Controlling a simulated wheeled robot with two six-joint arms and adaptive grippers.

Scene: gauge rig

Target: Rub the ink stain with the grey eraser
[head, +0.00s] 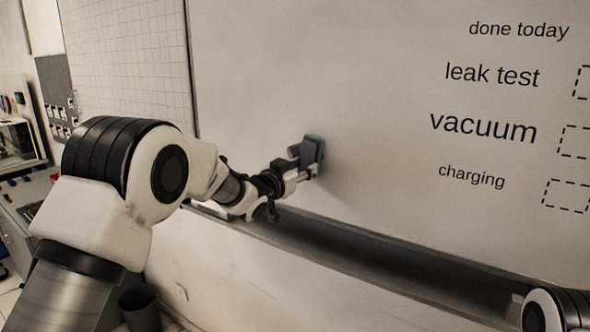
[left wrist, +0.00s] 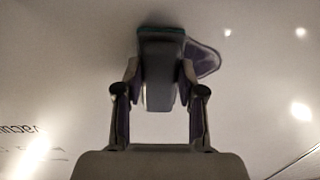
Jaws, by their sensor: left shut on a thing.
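The grey eraser (head: 315,150), with a teal pad, is at the whiteboard, its pad side toward the board. It also shows in the left wrist view (left wrist: 158,72). My left gripper (head: 303,163) is shut on it; its two fingers clasp the eraser's sides in the left wrist view (left wrist: 158,95). A purple ink stain (left wrist: 207,60) shows on the board beside and partly behind the eraser in the left wrist view. The pad seems to touch the board. My right gripper is out of view.
The whiteboard (head: 400,115) carries printed words and dashed boxes at the right. A dark tray ledge (head: 370,250) runs along its lower edge, below my left gripper. A bin (head: 139,305) stands on the floor at the lower left. The board around the eraser is clear.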

